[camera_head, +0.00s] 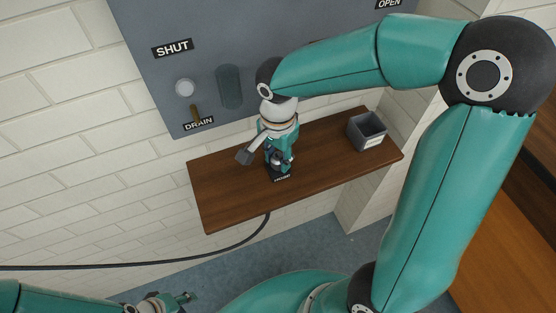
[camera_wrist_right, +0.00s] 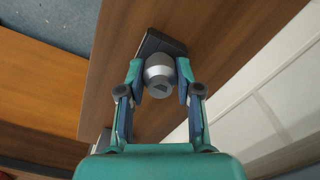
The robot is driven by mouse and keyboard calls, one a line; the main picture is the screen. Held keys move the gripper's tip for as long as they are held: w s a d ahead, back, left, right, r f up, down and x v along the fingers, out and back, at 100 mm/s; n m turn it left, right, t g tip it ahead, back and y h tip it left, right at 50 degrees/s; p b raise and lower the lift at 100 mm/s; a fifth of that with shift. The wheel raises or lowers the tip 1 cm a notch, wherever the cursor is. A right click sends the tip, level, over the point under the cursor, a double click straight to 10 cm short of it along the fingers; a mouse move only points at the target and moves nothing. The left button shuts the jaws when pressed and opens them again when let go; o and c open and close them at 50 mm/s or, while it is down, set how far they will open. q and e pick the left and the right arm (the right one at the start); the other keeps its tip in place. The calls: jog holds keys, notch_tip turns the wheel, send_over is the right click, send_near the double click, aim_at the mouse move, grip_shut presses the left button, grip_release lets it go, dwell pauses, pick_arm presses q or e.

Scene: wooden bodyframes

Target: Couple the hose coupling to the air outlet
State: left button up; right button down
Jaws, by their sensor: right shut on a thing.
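The hose coupling (camera_wrist_right: 159,76) is a silver-grey cylinder, seen end-on in the right wrist view. My right gripper (camera_wrist_right: 159,78) is shut on it, one finger on each side. It stands at a black holder (camera_wrist_right: 155,45) on the wooden shelf; I cannot tell if it is clear of the holder. In the head view my right gripper (camera_head: 279,158) points down over the shelf and mostly hides the coupling. I cannot make out the air outlet for certain; my right arm covers part of the grey panel (camera_head: 225,40). My left gripper (camera_head: 172,302) is at the bottom left, partly cut off.
The wooden shelf (camera_head: 225,195) has a grey open bin (camera_head: 367,131) at its right end. The panel above carries a pale round knob (camera_head: 185,88) and a brass drain lever (camera_head: 196,114). A black hose (camera_head: 180,264) runs from the left to below the shelf.

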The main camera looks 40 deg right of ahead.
jog(key=shift+r+p, duration=0.4)
jog(key=shift+r, duration=0.35)
jog(key=shift+r+p, duration=0.95)
jog(key=shift+r, duration=0.35)
jog(key=shift+s+f, duration=0.1)
